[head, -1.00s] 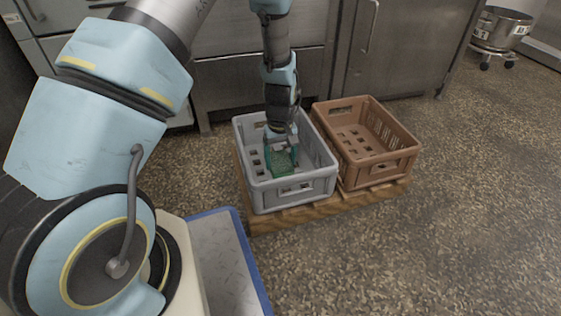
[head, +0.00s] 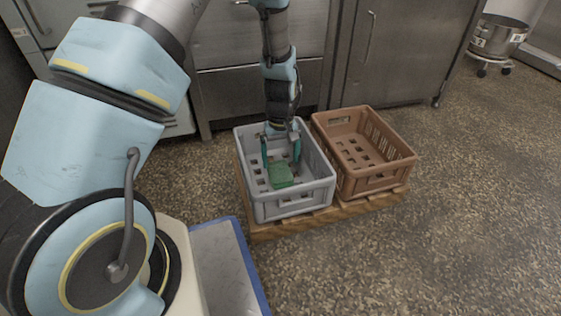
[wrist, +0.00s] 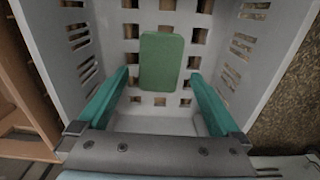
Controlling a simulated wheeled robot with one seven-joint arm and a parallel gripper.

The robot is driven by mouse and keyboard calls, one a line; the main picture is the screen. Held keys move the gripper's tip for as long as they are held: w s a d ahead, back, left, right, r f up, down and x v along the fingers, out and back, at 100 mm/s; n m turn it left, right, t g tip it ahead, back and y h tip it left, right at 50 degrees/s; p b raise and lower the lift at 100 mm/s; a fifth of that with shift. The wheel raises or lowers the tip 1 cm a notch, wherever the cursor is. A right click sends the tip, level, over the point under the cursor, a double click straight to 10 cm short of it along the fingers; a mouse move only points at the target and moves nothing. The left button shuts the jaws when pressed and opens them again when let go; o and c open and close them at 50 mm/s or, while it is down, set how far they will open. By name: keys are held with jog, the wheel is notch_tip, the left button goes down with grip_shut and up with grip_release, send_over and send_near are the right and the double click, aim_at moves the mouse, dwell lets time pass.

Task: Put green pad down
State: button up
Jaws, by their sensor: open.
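The green pad (head: 281,174) lies in the grey crate, on its slotted floor as far as I can tell. In the wrist view the pad (wrist: 161,61) is a rounded green rectangle beyond the fingertips, and neither finger touches it. My gripper (head: 282,164) is open, with its teal fingers spread wide inside the grey crate (head: 293,206). In the wrist view the open gripper (wrist: 161,78) shows a finger at each side and nothing held between them.
A brown crate (head: 384,178) stands empty to the right of the grey one. Both crates rest on a wooden pallet (head: 327,215). Steel cabinets (head: 400,50) stand close behind. A wheeled steel pot (head: 499,35) is at the far right. Open speckled floor lies at the right.

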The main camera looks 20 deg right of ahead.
aim_at(281, 172)
notch_tip(281, 172, up, 7)
jog(key=p, duration=0.3)
jog(key=w+a+r, duration=0.3)
jog(key=a+r, duration=0.8)
jog(key=a, duration=0.3)
jog(key=s+a+r, duration=0.3)
jog(key=a+r, duration=0.1)
jog(key=a, duration=0.4)
jog(key=s+a+r+t, duration=0.1)
jog(key=s+a+r, duration=0.2)
jog(key=a, duration=0.5)
jog(key=shift+s+r+t, duration=0.3)
jog(key=shift+r, duration=0.2)
jog(key=shift+a, duration=0.1)
notch_tip(281, 172, up, 48)
jog(key=p, duration=4.8)
